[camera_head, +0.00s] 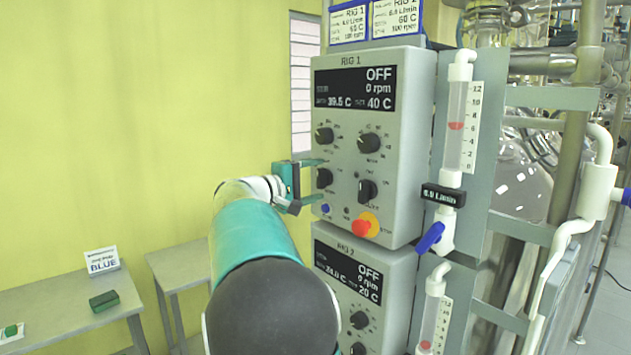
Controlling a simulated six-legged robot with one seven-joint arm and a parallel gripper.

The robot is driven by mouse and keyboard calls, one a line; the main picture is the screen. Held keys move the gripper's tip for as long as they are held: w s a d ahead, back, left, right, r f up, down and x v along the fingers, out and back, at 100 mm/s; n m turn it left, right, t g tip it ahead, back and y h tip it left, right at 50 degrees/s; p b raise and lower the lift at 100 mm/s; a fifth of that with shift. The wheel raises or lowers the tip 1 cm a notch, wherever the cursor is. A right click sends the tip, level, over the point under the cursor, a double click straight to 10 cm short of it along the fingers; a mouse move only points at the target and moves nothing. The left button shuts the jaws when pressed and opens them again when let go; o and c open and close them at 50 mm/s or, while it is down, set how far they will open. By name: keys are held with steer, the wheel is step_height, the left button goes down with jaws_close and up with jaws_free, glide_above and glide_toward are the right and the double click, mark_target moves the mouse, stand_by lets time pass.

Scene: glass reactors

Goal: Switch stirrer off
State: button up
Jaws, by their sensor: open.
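The RIG 1 control box (408,150) is grey, with a black display (355,88) reading OFF, 0 rpm, about 39.5 C and 40 C. My gripper (315,180) is open at the left edge of the panel, one finger above and one below the lower left black knob (324,178). I cannot tell whether the fingers touch it. The knob labels are too small to read.
A red emergency button (362,228) on a yellow base sits low on the panel. The RIG 2 box (395,285) is below. A flowmeter (455,130) with a blue valve handle (430,238) and glass reactors (520,185) are at right. Small tables (180,265) stand at left.

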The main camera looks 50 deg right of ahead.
steer(key=v, duration=1.3)
steer(key=s+a+f+t+y, duration=0.3)
steer(key=s+a+f+y, duration=0.2)
steer(key=a+f, duration=0.3)
steer(key=s+a+f+n+t+y, duration=0.1)
steer(key=s+a+f+t+y, duration=0.2)
steer(key=a, duration=1.2)
steer(key=s+a+f+n+t+y, duration=0.1)
steer(key=s+a+f+t+y, duration=0.2)
steer(key=s+a+f+y, duration=0.6)
steer(key=a+f, duration=0.3)
steer(key=shift+a+f+t+y, duration=0.3)
steer(key=shift+s, duration=0.1)
steer(key=c, duration=0.7)
steer(key=shift+d, duration=0.25)
